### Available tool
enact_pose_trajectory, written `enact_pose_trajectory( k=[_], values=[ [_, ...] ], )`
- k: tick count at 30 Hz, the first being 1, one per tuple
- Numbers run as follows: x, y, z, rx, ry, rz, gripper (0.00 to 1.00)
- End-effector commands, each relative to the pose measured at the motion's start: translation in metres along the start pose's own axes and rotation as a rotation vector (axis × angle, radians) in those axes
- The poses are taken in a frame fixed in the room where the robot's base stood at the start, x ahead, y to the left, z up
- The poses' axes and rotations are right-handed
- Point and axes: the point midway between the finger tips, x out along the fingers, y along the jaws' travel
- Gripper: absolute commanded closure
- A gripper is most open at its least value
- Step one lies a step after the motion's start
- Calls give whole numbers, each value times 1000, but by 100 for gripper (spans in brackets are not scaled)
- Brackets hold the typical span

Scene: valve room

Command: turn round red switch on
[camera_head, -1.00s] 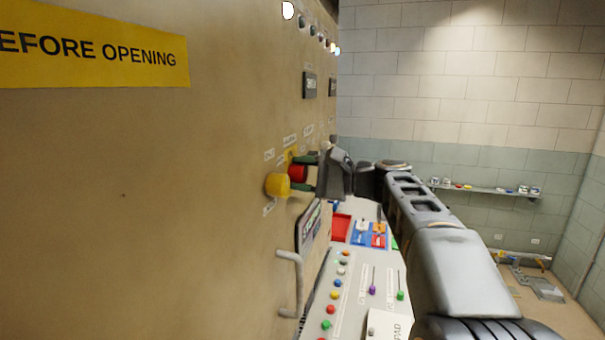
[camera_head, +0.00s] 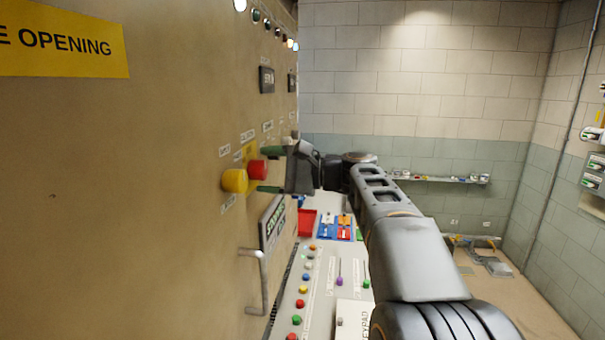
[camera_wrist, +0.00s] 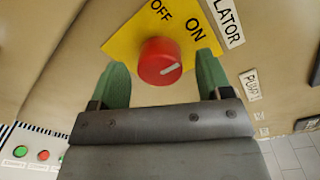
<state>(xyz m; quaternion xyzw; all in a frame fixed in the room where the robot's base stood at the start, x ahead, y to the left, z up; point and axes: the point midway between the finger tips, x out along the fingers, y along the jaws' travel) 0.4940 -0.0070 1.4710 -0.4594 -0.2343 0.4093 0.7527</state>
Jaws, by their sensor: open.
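The round red switch (camera_head: 257,170) sits on a yellow plate on the tan cabinet face. In the wrist view the red switch (camera_wrist: 160,62) carries a white pointer mark, and the plate (camera_wrist: 125,42) reads OFF and ON. The mark slants between lower left and upper right; which label it points to I cannot tell. My gripper (camera_head: 268,170) is open, with green fingers. In the wrist view the fingers of my gripper (camera_wrist: 163,82) are on either side of the switch, with a visible gap on each side. Whether the fingertips touch the panel is unclear.
A yellow knob (camera_head: 235,181) protrudes just left of the red switch. A metal handle (camera_head: 260,283) sticks out below. A console (camera_head: 318,285) with several coloured buttons stands below my arm.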

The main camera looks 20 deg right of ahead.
Motion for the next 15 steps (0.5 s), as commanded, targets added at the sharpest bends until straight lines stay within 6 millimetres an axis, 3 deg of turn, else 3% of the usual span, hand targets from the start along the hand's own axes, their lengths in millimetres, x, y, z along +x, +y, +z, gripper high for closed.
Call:
enact_pose_trajectory(
  k=[9,15],
  values=[
    [-66,2,-2,-2,5,-2,28],
    [-99,2,-1,0,3,-1,28]
  ],
)
